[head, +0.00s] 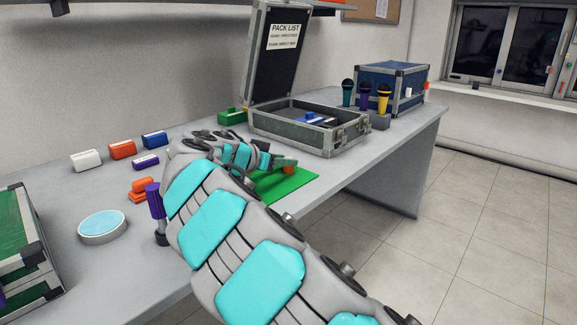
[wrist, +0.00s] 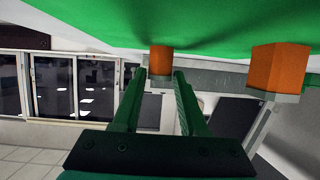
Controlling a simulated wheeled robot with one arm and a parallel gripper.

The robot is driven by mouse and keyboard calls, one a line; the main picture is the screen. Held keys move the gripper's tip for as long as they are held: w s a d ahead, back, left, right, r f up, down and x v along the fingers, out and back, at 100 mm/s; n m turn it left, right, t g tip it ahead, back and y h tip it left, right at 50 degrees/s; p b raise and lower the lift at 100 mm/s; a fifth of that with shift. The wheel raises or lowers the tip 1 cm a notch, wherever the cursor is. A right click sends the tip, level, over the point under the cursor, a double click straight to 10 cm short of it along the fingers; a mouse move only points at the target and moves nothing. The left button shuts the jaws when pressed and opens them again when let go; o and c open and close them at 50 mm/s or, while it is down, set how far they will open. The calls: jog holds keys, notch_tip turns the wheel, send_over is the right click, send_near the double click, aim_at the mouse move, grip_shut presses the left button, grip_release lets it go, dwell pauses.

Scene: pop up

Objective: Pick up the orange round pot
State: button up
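In the wrist view the green board (wrist: 200,22) fills the top. Two orange pieces show below it, each with a grey end: a smaller orange round pot (wrist: 160,60) in the middle and a larger orange piece (wrist: 280,68) at right. My gripper (wrist: 160,76) has its two dark green fingers apart, with the smaller pot between the tips in the picture. I cannot tell whether they touch it.
An open case (head: 300,132) stands behind the board, with microphones (head: 365,95) and a blue case (head: 405,75) beyond. Coloured blocks (head: 122,149), a purple-handled tool (head: 154,200) and a round blue-topped tin (head: 102,224) lie left of my arm. The floor at right is clear.

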grip_shut()
dwell(0.4)
